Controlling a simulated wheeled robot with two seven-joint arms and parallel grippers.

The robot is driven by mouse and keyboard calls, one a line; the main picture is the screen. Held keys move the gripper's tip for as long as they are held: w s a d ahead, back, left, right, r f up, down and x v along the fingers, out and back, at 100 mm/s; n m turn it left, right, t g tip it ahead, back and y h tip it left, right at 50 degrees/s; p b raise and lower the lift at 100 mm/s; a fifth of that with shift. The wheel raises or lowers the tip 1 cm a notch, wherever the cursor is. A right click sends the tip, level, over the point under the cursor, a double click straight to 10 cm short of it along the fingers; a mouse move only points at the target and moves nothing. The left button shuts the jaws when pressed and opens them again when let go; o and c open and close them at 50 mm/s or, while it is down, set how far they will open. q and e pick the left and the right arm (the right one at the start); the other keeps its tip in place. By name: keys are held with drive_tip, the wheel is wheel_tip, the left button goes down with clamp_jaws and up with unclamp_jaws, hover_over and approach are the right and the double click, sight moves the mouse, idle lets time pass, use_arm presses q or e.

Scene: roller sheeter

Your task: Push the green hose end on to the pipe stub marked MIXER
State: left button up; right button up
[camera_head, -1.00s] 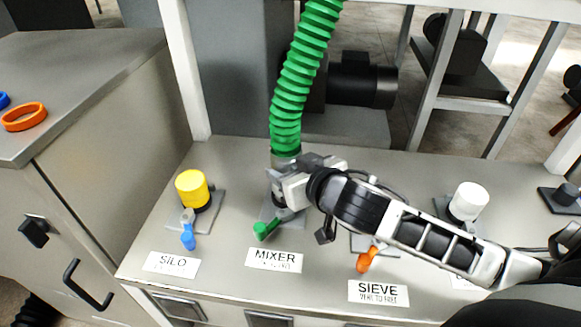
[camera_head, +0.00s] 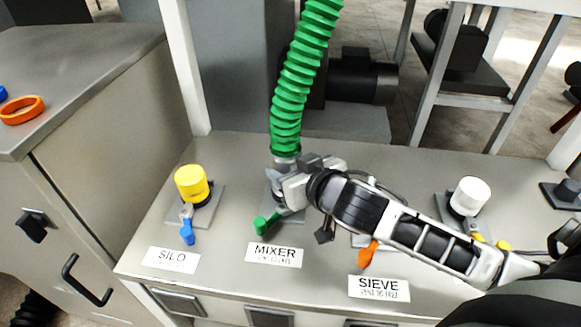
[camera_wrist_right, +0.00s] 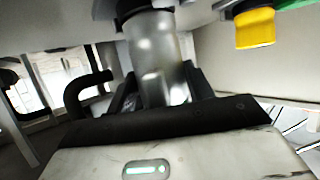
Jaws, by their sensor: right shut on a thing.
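The green hose (camera_head: 300,75) hangs down over the MIXER place and ends in a grey metal cuff (camera_head: 286,160). My right gripper (camera_head: 283,184) is shut on this cuff, above the plate behind the MIXER label (camera_head: 274,254). In the right wrist view the bright metal cuff (camera_wrist_right: 157,60) stands between the dark fingers. The MIXER stub is mostly hidden by my gripper, so I cannot tell whether the cuff is around it or just above it. The green lever (camera_head: 266,223) points toward the label. My left gripper is not in view.
A yellow-capped stub (camera_head: 191,184) with a blue lever stands left at SILO (camera_head: 172,260). An orange lever (camera_head: 368,254) is by SIEVE (camera_head: 379,288), under my right forearm. A white-capped stub (camera_head: 470,196) stands at right. The bench between SILO and MIXER is clear.

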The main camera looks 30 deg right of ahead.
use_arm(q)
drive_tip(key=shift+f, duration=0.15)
use_arm(e)
drive_tip(key=shift+f, duration=0.15)
drive_tip(key=o, duration=1.3)
drive_tip(key=shift+o, duration=0.6)
drive_tip(key=shift+f, duration=0.1)
drive_tip(key=shift+s, duration=0.1)
use_arm(q)
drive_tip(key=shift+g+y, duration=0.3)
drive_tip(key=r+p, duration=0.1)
drive_tip(key=p, duration=0.1)
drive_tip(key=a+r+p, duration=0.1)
drive_tip(key=p, duration=0.2)
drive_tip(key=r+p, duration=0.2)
drive_tip(key=p, duration=0.1)
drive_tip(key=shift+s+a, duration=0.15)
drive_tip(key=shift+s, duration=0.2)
use_arm(e)
drive_tip(key=a+v, duration=0.1)
drive_tip(key=v, duration=1.4)
drive_tip(key=shift+s+d+r, duration=0.3)
drive_tip(key=shift+s+d, duration=0.05)
drive_tip(key=shift+d, duration=0.1)
